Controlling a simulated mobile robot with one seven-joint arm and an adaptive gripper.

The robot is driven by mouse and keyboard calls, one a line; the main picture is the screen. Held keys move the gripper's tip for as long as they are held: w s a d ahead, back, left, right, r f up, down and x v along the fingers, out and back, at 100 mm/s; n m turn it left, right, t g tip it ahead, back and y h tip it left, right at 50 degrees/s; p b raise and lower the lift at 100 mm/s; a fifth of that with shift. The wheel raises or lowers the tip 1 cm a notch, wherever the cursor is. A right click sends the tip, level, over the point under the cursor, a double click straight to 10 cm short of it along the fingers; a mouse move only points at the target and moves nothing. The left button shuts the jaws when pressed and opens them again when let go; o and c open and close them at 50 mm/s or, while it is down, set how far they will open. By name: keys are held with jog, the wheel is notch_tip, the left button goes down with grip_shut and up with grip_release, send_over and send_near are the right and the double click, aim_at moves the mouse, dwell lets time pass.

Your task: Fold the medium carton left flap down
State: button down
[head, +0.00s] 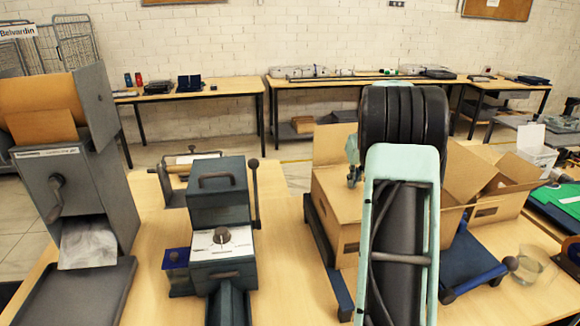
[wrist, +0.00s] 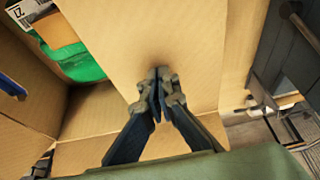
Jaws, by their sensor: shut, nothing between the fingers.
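The open brown carton (head: 338,200) stands on a dark blue stand on the table, partly hidden behind my arm in the head view. A raised flap (head: 331,146) shows at its left back, and another flap (head: 466,172) shows right of my arm. In the wrist view a broad cardboard flap (wrist: 130,35) fills the middle. My gripper (wrist: 157,90) is shut and empty, its fingertips over this flap; I cannot tell if they touch it. A green item (wrist: 85,62) and an orange-brown item with a white label lie inside the carton.
A second open carton (head: 505,208) stands close on the right. A grey-blue machine with a lever (head: 222,225) stands to the left, with a taller grey dispenser (head: 75,190) beyond it. A glass (head: 528,264) stands at the front right. Bare tabletop lies between machine and stand.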

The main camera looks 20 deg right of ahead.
jog(key=shift+f+b, duration=0.3)
jog(key=shift+f, duration=0.2)
notch_tip(320, 180, up, 9)
jog(key=p, duration=0.6)
jog(key=shift+r+p, duration=0.15)
jog(key=shift+p, duration=0.15)
